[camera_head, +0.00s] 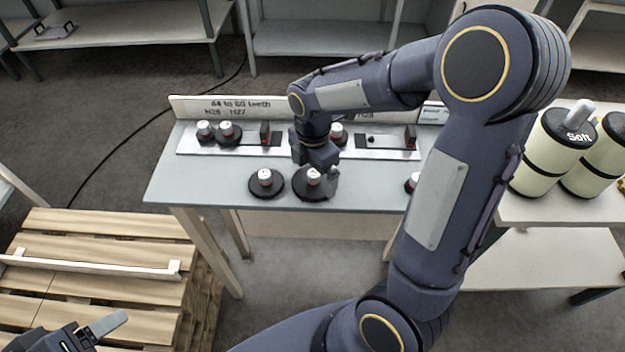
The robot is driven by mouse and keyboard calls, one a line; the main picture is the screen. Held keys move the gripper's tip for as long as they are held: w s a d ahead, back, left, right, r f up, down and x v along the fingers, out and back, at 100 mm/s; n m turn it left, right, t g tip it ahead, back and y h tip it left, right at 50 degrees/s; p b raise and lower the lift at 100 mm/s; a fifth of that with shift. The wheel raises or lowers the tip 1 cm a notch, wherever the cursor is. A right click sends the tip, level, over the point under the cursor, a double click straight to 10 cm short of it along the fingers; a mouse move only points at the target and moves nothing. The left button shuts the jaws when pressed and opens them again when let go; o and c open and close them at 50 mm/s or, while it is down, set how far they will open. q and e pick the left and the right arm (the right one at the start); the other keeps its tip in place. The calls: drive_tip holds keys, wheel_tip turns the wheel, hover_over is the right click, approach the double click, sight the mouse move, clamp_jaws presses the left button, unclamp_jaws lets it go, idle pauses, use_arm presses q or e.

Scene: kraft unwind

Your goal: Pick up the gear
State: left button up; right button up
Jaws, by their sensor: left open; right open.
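One gear (258,189) lies alone at the front of the table. A second gear (312,194) lies to its right, directly under my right gripper (318,176). The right gripper is open and points down at this gear's hub; whether its fingers touch the hub I cannot tell. Two more gears (229,136) sit on a pale rack plate at the back left, and another is partly behind my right wrist. My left gripper (95,335) is open at the bottom left corner, far from the gears.
A sign board (240,106) reading "44 to 60 teeth" stands along the table's back. A wooden pallet (100,260) with a white bar is at the left. Pale rolls (545,150), one marked "Soft", stand at the right. My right arm hides the table's right part.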

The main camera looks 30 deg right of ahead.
drive_tip(key=shift+d+f, duration=0.1)
drive_tip(key=shift+f, duration=0.7)
drive_tip(key=c, duration=1.1)
drive_tip(key=shift+o, duration=0.2)
drive_tip(key=shift+r, duration=0.1)
